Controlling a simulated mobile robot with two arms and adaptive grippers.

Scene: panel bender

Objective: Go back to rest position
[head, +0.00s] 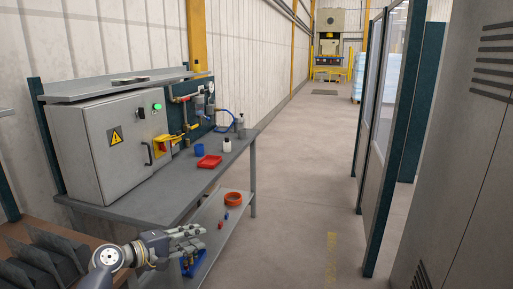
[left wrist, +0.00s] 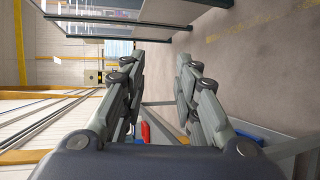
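My left gripper (head: 201,236) is at the lower left of the head view, in front of the grey workbench (head: 172,196) and over its lower shelf (head: 222,215). In the left wrist view the two fingers of my left gripper (left wrist: 160,60) stand apart with nothing between them. My right gripper is in neither view.
A control cabinet (head: 104,139) stands on the bench. A red tray (head: 209,161), a blue cup (head: 200,149) and a white bottle (head: 227,145) lie to its right. An orange bowl (head: 233,198) and blue bin (head: 193,264) are lower. The aisle floor (head: 300,180) is clear.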

